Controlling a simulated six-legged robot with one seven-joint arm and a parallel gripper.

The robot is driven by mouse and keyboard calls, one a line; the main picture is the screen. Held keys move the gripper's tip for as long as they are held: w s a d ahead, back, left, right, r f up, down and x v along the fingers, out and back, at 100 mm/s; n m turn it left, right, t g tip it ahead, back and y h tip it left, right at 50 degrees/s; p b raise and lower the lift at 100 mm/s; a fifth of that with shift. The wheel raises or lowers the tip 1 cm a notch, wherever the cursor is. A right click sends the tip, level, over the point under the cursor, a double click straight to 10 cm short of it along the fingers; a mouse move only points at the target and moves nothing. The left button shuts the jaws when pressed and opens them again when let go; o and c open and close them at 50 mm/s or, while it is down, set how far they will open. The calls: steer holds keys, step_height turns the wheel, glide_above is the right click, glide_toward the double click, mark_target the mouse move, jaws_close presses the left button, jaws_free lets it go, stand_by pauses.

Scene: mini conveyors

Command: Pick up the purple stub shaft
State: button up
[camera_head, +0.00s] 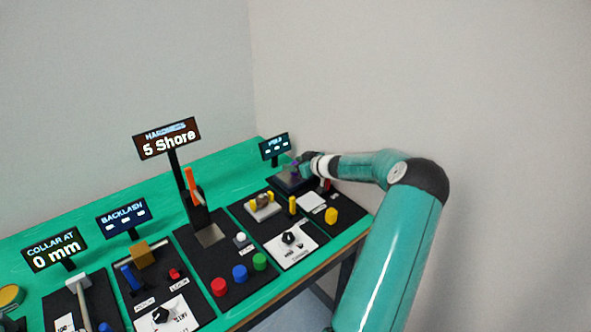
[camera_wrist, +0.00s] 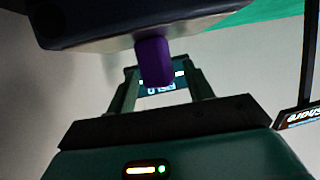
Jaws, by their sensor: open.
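The purple stub shaft (camera_wrist: 154,62) is a short rounded peg. In the wrist view it sticks out from the edge of a dark block (camera_wrist: 110,27). My gripper (camera_wrist: 159,70) is open, with one finger on each side of the shaft in that view; I cannot tell how deep the shaft sits between them. No finger clearly touches it. In the head view my gripper (camera_head: 304,164) is at the far right end of the bench, by a dark block (camera_head: 291,181). There the shaft is too small and covered to make out clearly.
A small display (camera_head: 274,147) stands just behind my gripper. A white plate (camera_head: 312,201) and yellow parts (camera_head: 331,215) lie in front of it. A taller sign reading 5 Shore (camera_head: 167,139) and several panels with knobs and buttons fill the green bench to the left.

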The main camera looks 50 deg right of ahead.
steer(key=c, duration=1.1)
jaws_close()
steer(key=shift+r, duration=0.15)
